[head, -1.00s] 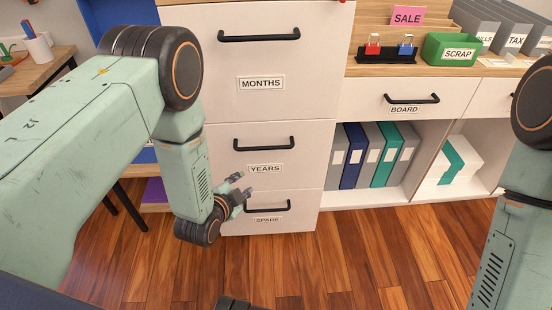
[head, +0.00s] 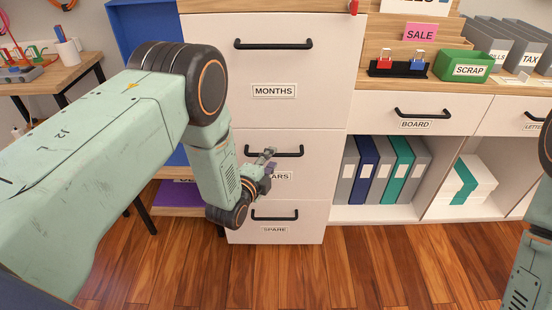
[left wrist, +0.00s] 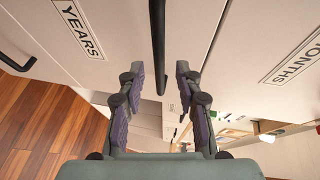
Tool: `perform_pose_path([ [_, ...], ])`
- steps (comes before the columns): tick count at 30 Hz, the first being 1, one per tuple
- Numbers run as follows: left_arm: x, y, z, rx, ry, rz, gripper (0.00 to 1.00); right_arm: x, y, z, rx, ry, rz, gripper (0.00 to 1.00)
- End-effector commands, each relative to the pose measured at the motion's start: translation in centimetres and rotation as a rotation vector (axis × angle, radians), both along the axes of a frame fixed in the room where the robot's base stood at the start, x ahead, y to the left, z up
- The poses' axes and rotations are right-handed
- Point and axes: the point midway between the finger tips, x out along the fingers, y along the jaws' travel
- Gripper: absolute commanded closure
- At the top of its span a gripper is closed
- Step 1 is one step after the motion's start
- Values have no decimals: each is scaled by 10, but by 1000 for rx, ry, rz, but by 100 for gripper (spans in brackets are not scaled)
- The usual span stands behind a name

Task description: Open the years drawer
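The years drawer (head: 315,182) is the white middle front of the cabinet column, and it sits shut. Its black bar handle (head: 290,154) runs across above the YEARS label, which my gripper partly covers. My left gripper (head: 268,161) is in front of this handle, fingers pointing toward it. In the left wrist view, the fingers stand apart and the years handle (left wrist: 158,45) lies between their directions, with no contact visible. The YEARS label (left wrist: 78,28) shows there to the left. My right gripper is out of view; only part of my right arm shows at the right edge.
The months drawer (head: 325,80) is above and the spare drawer (head: 312,222) below, both shut. To the right are the board drawer (head: 460,112) and an open shelf with binders (head: 385,170). A desk (head: 50,82) stands at left. Wooden floor is clear in front.

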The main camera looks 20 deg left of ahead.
Motion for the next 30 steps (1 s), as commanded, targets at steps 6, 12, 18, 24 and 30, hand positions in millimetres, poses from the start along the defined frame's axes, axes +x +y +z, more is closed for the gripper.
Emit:
perform_pose_path([
  [6,28,-6,-8,-2,-1,-1,65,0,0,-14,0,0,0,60],
  [12,36,-8,-8,-2,2,-1,65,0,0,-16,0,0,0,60],
  [18,36,-8,-8,-3,2,-1,65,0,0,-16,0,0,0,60],
  [24,36,-8,-8,-3,2,-1,81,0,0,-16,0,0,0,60],
  [30,36,-8,-8,-3,2,0,98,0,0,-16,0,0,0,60],
])
